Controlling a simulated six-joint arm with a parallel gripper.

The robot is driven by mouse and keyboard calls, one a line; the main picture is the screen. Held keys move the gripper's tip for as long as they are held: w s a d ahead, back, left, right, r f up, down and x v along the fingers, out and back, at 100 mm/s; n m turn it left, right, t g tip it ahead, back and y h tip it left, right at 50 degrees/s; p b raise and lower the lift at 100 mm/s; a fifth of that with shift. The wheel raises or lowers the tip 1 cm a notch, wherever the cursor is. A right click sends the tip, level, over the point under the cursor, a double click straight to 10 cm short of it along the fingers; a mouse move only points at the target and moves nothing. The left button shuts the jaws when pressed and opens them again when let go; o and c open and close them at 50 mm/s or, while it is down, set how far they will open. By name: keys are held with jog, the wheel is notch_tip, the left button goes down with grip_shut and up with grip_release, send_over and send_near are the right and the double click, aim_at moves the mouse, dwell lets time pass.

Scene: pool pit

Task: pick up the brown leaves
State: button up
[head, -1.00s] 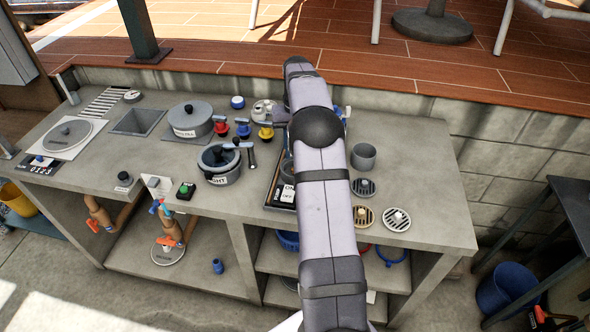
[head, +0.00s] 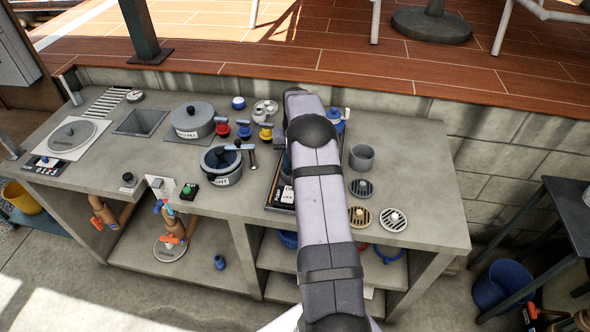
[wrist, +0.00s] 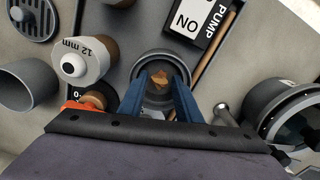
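The brown leaves (wrist: 162,79) lie inside a round dark grey cup-like basket (wrist: 164,60), in the upper middle of the wrist view. My gripper (wrist: 158,82) has two blue fingers pointing down over the basket, one on each side of the leaves. The fingers are apart with a clear gap between them. I cannot tell whether the tips touch the leaves. In the head view my arm covers the leaves, the basket and the gripper.
A PUMP ON switch box (wrist: 200,18) and a white 12 mm fitting (wrist: 80,60) stand close to the basket. A grey pot (wrist: 290,105) is to the right. A grey cup (head: 361,157) and several round grates (head: 393,220) sit on the counter's (head: 430,180) right side.

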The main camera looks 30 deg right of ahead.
jog(key=shift+f, duration=0.1)
grip_shut()
dwell(0.4)
notch_tip(320, 180, up, 10)
jog(key=b, duration=0.3)
dwell(0.3)
jog(key=shift+d, duration=0.1)
